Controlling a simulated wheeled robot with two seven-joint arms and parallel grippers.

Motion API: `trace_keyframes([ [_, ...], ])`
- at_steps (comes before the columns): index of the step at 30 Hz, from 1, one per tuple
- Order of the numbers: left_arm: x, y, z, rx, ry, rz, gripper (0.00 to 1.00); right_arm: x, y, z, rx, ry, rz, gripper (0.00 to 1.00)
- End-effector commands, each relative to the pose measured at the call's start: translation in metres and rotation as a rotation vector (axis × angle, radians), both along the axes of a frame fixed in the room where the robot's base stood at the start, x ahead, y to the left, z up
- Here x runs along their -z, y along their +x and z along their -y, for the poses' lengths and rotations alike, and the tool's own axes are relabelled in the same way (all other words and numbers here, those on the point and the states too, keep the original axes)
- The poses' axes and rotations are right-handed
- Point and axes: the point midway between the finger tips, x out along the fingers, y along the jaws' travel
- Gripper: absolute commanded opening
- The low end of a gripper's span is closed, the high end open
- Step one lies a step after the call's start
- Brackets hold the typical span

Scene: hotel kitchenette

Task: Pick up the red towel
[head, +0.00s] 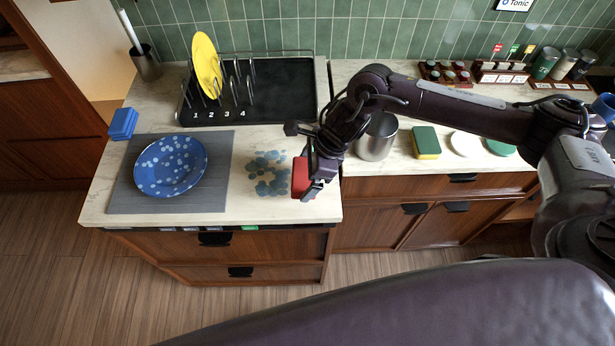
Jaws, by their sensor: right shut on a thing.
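The red towel (299,178) is a small red folded block near the front right of the left counter section. My right gripper (312,184) reaches in from the right and is shut on the red towel, covering its right side. I cannot tell whether the towel touches the counter. My left gripper does not show.
A blue speckled plate (170,166) lies on a grey mat (212,196). Bluish stains (268,175) mark the counter beside the towel. A black rack (280,92) holds a yellow plate (206,64). A metal canister (376,140) and a green-yellow sponge (426,142) stand right.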

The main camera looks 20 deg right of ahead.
Motion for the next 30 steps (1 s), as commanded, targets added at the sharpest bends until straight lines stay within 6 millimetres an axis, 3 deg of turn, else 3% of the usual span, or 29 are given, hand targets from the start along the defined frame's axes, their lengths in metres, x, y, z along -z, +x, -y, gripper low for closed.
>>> trace_keyframes([
  [5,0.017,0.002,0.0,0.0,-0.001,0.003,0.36,-0.04,0.002,0.0,-0.002,0.002,0.012,0.69],
  [12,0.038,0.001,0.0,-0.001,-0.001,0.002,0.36,-0.116,0.002,-0.001,-0.002,0.001,0.011,0.69],
  [15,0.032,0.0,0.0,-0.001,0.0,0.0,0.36,-0.141,0.001,0.001,0.0,-0.003,0.008,0.69],
  [22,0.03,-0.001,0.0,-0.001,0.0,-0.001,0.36,-0.169,0.0,0.0,0.0,-0.001,0.004,0.69],
  [30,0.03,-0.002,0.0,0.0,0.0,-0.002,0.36,-0.177,0.0,0.0,0.001,-0.001,-0.001,0.69],
])
